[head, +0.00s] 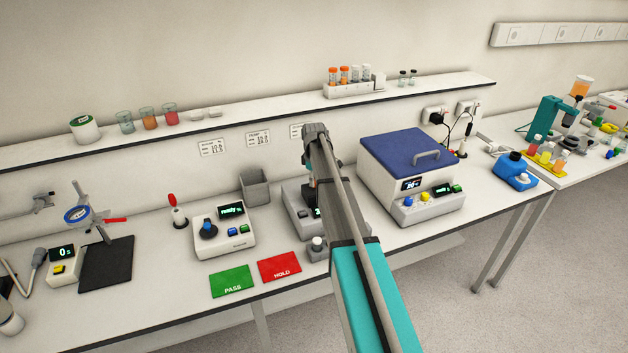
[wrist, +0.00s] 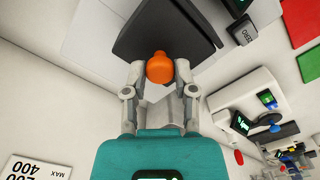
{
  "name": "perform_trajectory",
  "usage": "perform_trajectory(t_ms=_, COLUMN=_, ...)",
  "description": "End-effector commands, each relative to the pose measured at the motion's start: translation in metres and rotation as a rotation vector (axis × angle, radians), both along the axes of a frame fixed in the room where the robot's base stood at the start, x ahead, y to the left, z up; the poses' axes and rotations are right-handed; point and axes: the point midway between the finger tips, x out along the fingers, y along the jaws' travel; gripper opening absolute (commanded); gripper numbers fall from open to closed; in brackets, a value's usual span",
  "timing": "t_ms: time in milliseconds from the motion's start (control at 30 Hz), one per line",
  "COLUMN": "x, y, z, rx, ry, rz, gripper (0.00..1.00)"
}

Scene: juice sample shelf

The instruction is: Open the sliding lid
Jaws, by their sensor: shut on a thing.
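A blue lid (head: 407,148) with a grey bar handle (head: 433,157) covers the top of a white box-shaped device (head: 384,185) in the head view; it looks closed. My gripper (wrist: 158,74) is left of that box, mostly hidden behind my arm in the head view, above a grey device (head: 299,212). In the wrist view its fingers are shut on a rounded orange thing (wrist: 159,68). What lies beneath the orange thing is hidden. A dark panel (wrist: 188,25) is behind it; I cannot tell whether the orange thing touches it.
A shelf (head: 235,120) above the bench holds cups and a tube rack (head: 347,90). A grey bin (head: 254,186) and a white device with a dial (head: 224,230) stand left of my arm. Green (head: 232,282) and red (head: 280,269) mats lie near the front edge.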

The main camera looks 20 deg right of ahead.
Motion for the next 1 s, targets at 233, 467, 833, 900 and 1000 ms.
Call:
perform_trajectory(t_ms=233, x=0.006, y=0.0, z=0.0, rx=0.0, ry=0.0, rz=0.0, gripper=0.0)
perform_trajectory(t_ms=467, x=0.045, y=0.001, z=0.0, rx=0.0, ry=0.0, rz=0.001, gripper=0.0)
perform_trajectory(t_ms=833, x=0.082, y=0.002, z=0.0, rx=0.0, ry=0.0, rz=0.0, gripper=0.0)
perform_trajectory(t_ms=900, x=0.081, y=0.002, z=0.0, rx=0.0, ry=0.0, rz=0.0, gripper=0.0)
perform_trajectory(t_ms=1000, x=0.081, y=0.002, z=0.0, rx=0.0, ry=0.0, rz=0.0, gripper=0.0)
